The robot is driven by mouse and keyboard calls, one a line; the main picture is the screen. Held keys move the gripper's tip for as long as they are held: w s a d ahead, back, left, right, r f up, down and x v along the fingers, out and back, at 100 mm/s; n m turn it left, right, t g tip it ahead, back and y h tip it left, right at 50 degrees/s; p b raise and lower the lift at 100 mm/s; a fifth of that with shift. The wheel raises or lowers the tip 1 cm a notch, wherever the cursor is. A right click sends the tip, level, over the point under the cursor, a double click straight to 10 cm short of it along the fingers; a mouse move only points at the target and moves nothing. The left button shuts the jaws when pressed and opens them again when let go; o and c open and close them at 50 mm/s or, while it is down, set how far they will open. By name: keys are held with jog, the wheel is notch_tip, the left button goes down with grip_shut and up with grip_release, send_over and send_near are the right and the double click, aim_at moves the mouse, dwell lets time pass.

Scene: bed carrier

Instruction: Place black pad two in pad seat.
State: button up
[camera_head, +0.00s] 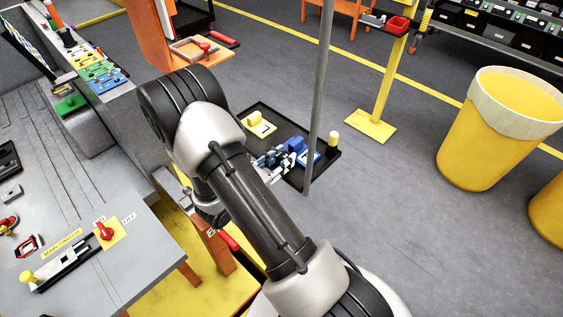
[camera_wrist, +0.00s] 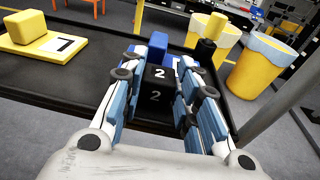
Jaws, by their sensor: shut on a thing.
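Black pad two (camera_wrist: 156,96) is a small black block with a white 2 on its top and a fainter 2 on its near face. It lies between the fingers of my gripper (camera_wrist: 160,76), which is shut on it. In the head view my gripper (camera_head: 276,158) is at the black tray, close to a blue block (camera_head: 294,144). The same blue block (camera_wrist: 182,65) shows just beyond the pad in the wrist view. The pad's underside is hidden, so I cannot tell whether it touches the tray. I cannot make out which part is the pad seat.
The black tray (camera_wrist: 75,82) also carries a yellow block on a yellow plate marked 1 (camera_wrist: 58,47) and a yellow-topped post (camera_head: 333,139). A grey pole (camera_head: 320,90) rises by the tray. A grey workbench (camera_head: 110,265) is at left, a yellow bin (camera_head: 485,145) at right.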

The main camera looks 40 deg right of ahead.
jog(key=shift+f, duration=0.3)
jog(key=o, duration=0.6)
jog(key=shift+f, duration=0.1)
jog(key=shift+c, duration=0.2)
jog(key=o, duration=0.5)
